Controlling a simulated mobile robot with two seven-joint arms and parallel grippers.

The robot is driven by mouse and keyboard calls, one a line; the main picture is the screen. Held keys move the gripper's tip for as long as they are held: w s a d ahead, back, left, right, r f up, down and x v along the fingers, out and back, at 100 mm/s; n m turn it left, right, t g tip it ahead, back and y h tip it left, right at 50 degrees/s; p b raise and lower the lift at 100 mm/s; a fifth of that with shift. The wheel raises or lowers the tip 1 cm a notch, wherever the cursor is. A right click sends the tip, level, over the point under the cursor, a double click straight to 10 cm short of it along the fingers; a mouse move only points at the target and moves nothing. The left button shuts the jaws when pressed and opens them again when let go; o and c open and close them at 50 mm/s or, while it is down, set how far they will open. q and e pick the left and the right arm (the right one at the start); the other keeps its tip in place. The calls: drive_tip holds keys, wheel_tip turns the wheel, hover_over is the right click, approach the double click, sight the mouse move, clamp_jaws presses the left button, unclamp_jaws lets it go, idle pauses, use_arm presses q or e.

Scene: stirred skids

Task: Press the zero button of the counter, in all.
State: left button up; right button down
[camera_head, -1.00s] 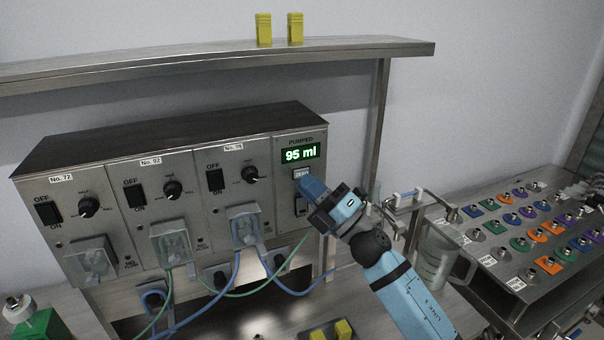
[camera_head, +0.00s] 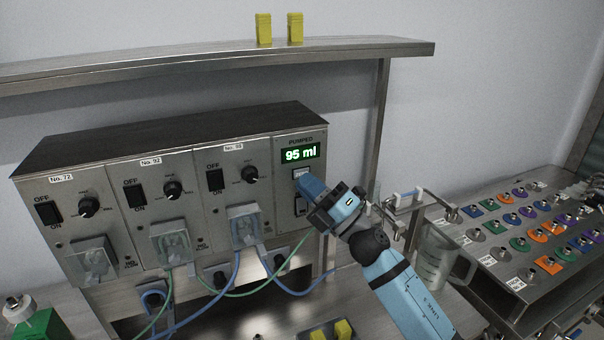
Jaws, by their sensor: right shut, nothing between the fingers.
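The counter (camera_head: 305,140) is the right-hand section of the metal pump box, under the word PUMPED. Its green display (camera_head: 299,153) reads 95 ml. The pale zero button (camera_head: 300,173) sits just below the display, partly hidden by my gripper. My right gripper (camera_head: 306,184) is shut and empty, its blue fingertips at the lower edge of the button. I cannot tell whether they touch it. My left gripper is not in view.
The box has several switches (camera_head: 215,181), knobs (camera_head: 172,190) and clear pump heads (camera_head: 171,243) with blue and green tubes. A measuring jug (camera_head: 436,258) and a rack of coloured fittings (camera_head: 520,235) stand right. A shelf (camera_head: 200,63) runs above.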

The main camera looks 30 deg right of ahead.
drive_tip(key=shift+w, duration=0.25)
drive_tip(key=shift+w, duration=0.3)
idle(0.5)
drive_tip(key=shift+s, duration=0.75)
drive_tip(key=shift+s+a+p, duration=0.15)
drive_tip(key=shift+s+p, duration=0.15)
drive_tip(key=shift+s, duration=2.2)
